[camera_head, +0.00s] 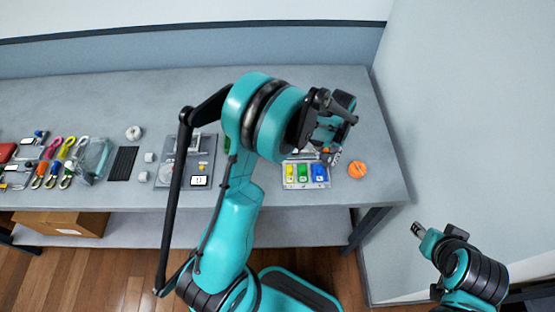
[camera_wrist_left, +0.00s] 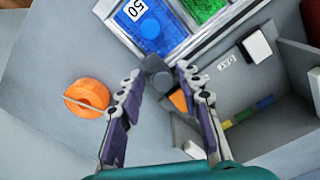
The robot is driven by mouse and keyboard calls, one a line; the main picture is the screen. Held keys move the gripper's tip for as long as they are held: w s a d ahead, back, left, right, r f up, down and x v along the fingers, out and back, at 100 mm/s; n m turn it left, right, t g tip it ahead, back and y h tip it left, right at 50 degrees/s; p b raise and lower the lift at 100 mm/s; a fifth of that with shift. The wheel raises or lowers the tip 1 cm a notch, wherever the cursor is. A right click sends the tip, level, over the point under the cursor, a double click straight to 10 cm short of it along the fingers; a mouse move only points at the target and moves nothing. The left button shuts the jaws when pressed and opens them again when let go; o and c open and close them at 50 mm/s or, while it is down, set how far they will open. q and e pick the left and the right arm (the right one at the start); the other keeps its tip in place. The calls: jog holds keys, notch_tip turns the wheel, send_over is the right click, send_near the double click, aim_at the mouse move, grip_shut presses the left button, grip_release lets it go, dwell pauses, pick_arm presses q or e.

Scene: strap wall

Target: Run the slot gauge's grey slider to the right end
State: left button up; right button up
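My left gripper (camera_head: 335,140) is above the right part of the table, partly hidden by its own arm in the head view. In the left wrist view its two fingers (camera_wrist_left: 160,72) stand apart, with a small grey block (camera_wrist_left: 158,76), likely the slider, between the tips. Whether they touch it is unclear. Below it is an orange triangular mark (camera_wrist_left: 178,101). A grey walled piece with a coloured strip (camera_wrist_left: 250,109), perhaps the gauge, lies to the right. My right gripper (camera_head: 418,230) is low at the right, off the table; its fingers are too small to read.
A tray with yellow, green and blue blocks (camera_head: 306,174) is at the table's front edge. An orange disc (camera_head: 357,170) lies right of it. A grey panel (camera_head: 186,158), white cubes and coloured clips are to the left. The table's (camera_head: 390,150) right end is clear.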

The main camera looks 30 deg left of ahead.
aim_at(327, 156)
pick_arm(q)
jog(key=shift+r+p, duration=1.9)
jog(key=shift+r, duration=1.1)
jog(key=c, duration=0.5)
jog(key=shift+r, duration=0.25)
jog(key=shift+c, duration=0.8)
notch_tip(327, 156, up, 5)
jog(key=p, duration=0.4)
jog(key=shift+r, duration=0.2)
